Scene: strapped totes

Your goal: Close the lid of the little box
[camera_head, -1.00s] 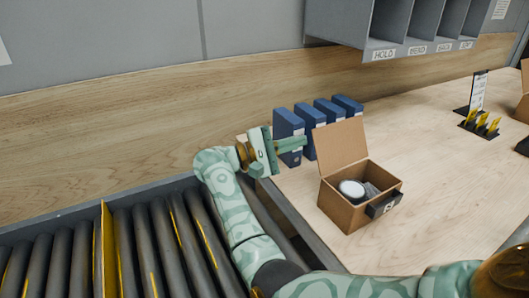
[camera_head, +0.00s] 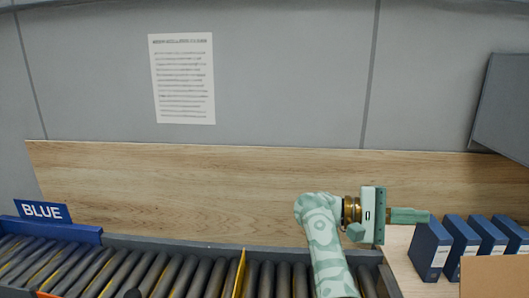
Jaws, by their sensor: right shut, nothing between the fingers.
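The little box shows only as part of its brown cardboard lid (camera_head: 496,277) at the bottom right corner. The lid stands raised. The box's body and contents are below the frame and hidden. My right gripper (camera_head: 425,216) is shut and empty, its green fingers pointing right. It is left of the lid and higher in the picture, with its tips close in front of or beside the first blue binder. I cannot tell whether they touch. My left gripper is not in view.
Several blue binders (camera_head: 431,248) stand in a row on the wooden table (camera_head: 402,268) at right. A roller conveyor (camera_head: 190,272) with a BLUE sign (camera_head: 43,211) runs along the bottom left. A wooden wall panel (camera_head: 200,190) and a grey wall with a notice (camera_head: 182,78) are behind.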

